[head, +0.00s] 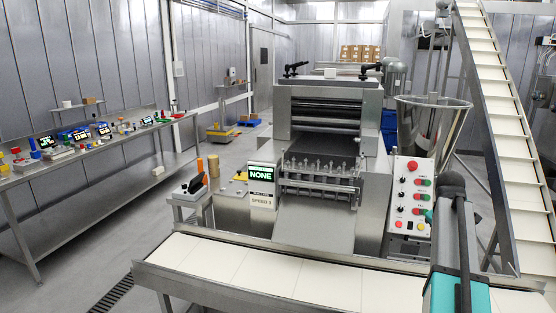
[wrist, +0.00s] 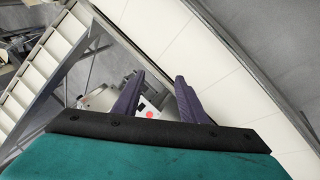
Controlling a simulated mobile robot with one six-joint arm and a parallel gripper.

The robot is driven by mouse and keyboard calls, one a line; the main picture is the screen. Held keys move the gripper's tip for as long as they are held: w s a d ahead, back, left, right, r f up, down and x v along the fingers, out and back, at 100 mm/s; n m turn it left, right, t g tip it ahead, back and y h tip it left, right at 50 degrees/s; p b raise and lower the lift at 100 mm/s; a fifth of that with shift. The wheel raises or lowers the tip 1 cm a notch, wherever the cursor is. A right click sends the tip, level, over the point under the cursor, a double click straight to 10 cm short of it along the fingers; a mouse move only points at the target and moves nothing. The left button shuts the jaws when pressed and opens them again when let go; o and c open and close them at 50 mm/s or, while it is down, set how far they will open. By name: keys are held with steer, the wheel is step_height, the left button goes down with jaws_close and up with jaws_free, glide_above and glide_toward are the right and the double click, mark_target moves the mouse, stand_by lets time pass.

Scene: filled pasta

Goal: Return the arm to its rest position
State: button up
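My gripper (wrist: 158,80) shows in the wrist view as two dark purple fingers, standing apart with nothing between their tips. It is open and empty, above the white conveyor belt (wrist: 220,75). My arm (head: 462,250), grey and teal, rises at the lower right of the head view, in front of the belt's right part. The gripper's fingers cannot be made out in the head view.
The control panel (head: 409,195) with red and green buttons stands just left of my arm. A steel hopper (head: 430,125) and an inclined conveyor (head: 505,130) are behind it. The pasta machine (head: 325,115) fills the middle. A long side table (head: 90,150) holds several small items.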

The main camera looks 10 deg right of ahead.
steer(key=a+f+n+g+y+b, duration=0.1)
steer(key=a+f, duration=0.4)
steer(key=f, duration=0.3)
steer(key=w+a+f, duration=0.1)
steer(key=a+f, duration=0.4)
steer(key=f, duration=0.2)
steer(key=a+f+n+g+y+b, duration=0.1)
steer(key=a+f, duration=0.4)
steer(key=f, duration=0.3)
steer(key=s+a+f+n+g+y+b, duration=0.1)
steer(key=s+a+f, duration=0.4)
steer(key=f, duration=0.4)
steer(key=s+a+f+g, duration=0.1)
steer(key=s+a+f, duration=0.1)
steer(key=a+f, duration=0.65)
steer(key=s+a+f+m+g, duration=0.1)
steer(key=s+a+f, duration=0.4)
steer(key=s, duration=0.6)
steer(key=s+a+f+m+g+y+b, duration=0.1)
steer(key=s+a+f+m+g, duration=0.1)
steer(key=s+a+f, duration=0.4)
steer(key=s+a+f+m+g+b, duration=0.1)
steer(key=s+a+f, duration=0.4)
steer(key=s+f, duration=0.5)
steer(key=shift+s+a+m+g, duration=0.15)
steer(key=shift+s+m+g, duration=0.3)
steer(key=shift+s, duration=2.7)
steer(key=shift+c, duration=0.9)
